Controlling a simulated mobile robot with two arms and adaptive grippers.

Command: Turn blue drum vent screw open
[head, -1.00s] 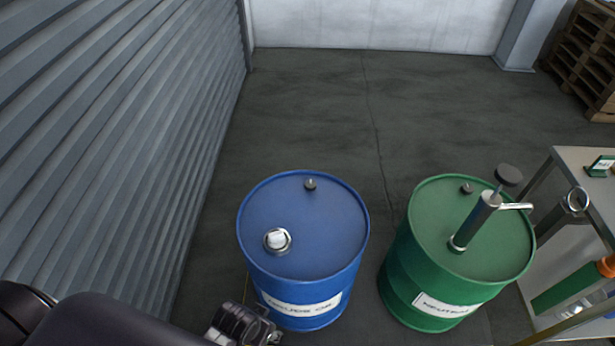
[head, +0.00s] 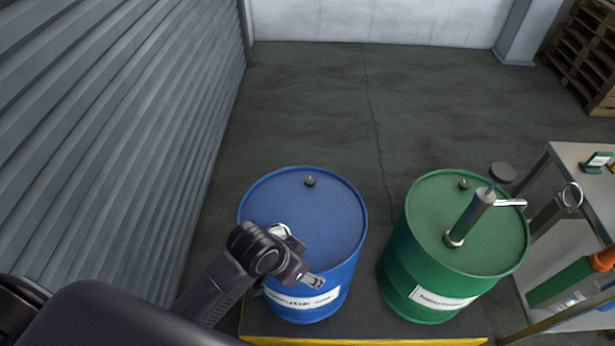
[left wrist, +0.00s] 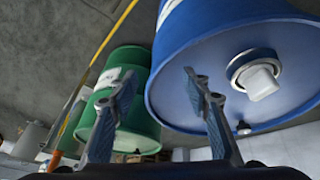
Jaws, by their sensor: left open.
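The blue drum (head: 330,220) stands upright, with a small dark vent screw (head: 309,181) near the far rim of its lid. In the left wrist view the drum (left wrist: 195,50) appears tilted, with the vent screw (left wrist: 243,128) near the lid's lower edge. A white plug in a metal ring (left wrist: 262,82) shows there too; in the head view my gripper mostly covers that spot. My left gripper (head: 314,281) is open and empty over the near side of the blue drum, well short of the vent screw. My right gripper is not in view.
A green drum (head: 425,215) with a hand pump (head: 470,215) stands to the right. A metal bench (head: 575,152) holding small items is at the far right. A corrugated wall (head: 120,130) runs along the left. The floor behind the drums is clear.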

